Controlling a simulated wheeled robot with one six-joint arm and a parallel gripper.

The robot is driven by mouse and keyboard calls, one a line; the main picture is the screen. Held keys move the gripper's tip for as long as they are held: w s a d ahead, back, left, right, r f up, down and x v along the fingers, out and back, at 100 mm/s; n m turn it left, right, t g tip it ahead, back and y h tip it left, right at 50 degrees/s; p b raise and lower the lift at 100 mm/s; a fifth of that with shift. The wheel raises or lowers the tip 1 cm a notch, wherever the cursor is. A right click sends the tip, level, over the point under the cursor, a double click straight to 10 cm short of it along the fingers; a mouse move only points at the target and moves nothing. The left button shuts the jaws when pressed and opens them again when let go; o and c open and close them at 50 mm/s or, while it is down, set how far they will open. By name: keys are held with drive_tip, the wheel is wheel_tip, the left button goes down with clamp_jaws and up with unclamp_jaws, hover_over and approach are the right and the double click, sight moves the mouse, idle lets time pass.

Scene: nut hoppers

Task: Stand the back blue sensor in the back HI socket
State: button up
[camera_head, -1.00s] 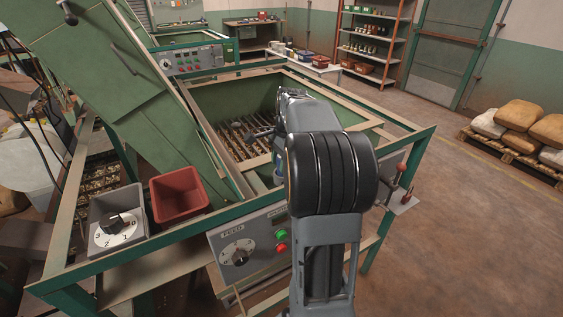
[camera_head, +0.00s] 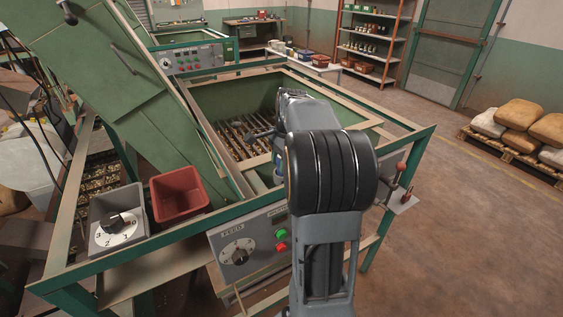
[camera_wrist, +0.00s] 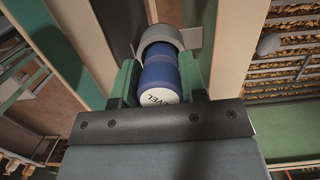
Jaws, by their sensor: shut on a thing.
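The blue sensor (camera_wrist: 161,72) is a blue cylinder with a white end cap, on which the letters "VEL" can be read. My gripper (camera_wrist: 158,80) is shut on it, with green finger pads on both sides. A curved grey band (camera_wrist: 185,38) arches around the sensor's far part, against a pale beam. Whether this band is the HI socket, and whether the sensor is seated in it, I cannot tell. In the head view my arm hides the gripper; a small bit of blue shows just left of it, at the hopper's frame.
The hopper's green frame (camera_head: 420,145) surrounds a slatted bed (camera_head: 240,140). A control panel (camera_head: 250,245) with a FEED dial is at the front. Open floor (camera_head: 470,240) lies right.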

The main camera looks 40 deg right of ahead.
drive_tip(key=shift+f, duration=0.45)
drive_tip(key=o, duration=0.7)
drive_tip(key=r+p, duration=0.2)
drive_tip(key=r, duration=0.1)
drive_tip(key=d+r+p, duration=0.1)
drive_tip(key=r+p, duration=0.1)
drive_tip(key=p, duration=0.1)
drive_tip(key=r+p, duration=0.2)
drive_tip(key=r, duration=0.1)
drive_tip(key=shift+s+d+r+p, duration=0.1)
drive_tip(key=shift+d+r+p, duration=0.05)
drive_tip(key=shift+r+p, duration=0.2)
drive_tip(key=shift+d+r, duration=0.2)
drive_tip(key=shift+r, duration=0.9)
drive_tip(key=shift+a, duration=0.1)
